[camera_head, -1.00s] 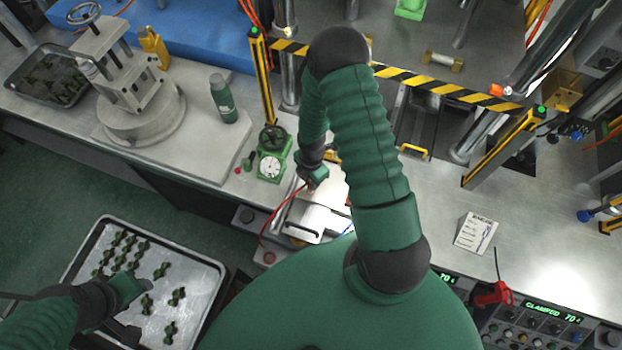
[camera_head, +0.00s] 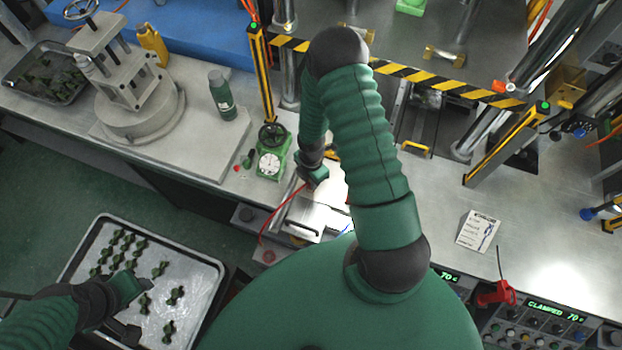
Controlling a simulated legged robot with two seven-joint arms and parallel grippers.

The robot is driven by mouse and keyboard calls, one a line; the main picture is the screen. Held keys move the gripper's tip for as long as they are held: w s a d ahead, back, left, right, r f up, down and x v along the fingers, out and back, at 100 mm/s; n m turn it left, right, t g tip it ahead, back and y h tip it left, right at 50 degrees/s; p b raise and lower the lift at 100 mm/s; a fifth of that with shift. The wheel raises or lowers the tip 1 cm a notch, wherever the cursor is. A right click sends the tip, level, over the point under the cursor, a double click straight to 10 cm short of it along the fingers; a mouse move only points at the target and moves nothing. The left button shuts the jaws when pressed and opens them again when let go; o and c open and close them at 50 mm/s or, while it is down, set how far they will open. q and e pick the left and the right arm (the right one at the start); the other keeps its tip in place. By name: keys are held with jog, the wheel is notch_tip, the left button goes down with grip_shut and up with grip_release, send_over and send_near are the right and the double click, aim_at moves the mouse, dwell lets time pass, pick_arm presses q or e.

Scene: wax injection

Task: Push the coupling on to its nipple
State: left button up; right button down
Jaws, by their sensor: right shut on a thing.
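My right gripper (camera_head: 313,174) is at the bench, beside a white and metal block (camera_head: 303,226). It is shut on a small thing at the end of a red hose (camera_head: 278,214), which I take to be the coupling. The fingers hide most of that thing. I cannot make out the nipple, nor whether the coupling touches it. My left gripper (camera_head: 134,306) is over the tray of green parts (camera_head: 212,290) at the lower left; its fingers look apart, with nothing visible between them.
A green dial gauge (camera_head: 270,163) stands just left of my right gripper. A yellow and black striped bar (camera_head: 410,78) crosses the press behind. A green bottle (camera_head: 221,96) stands on the plate at left. A paper card (camera_head: 478,231) lies on clear bench at right.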

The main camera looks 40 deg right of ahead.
jog(key=shift+f, duration=0.4)
jog(key=c, duration=1.2)
grip_release()
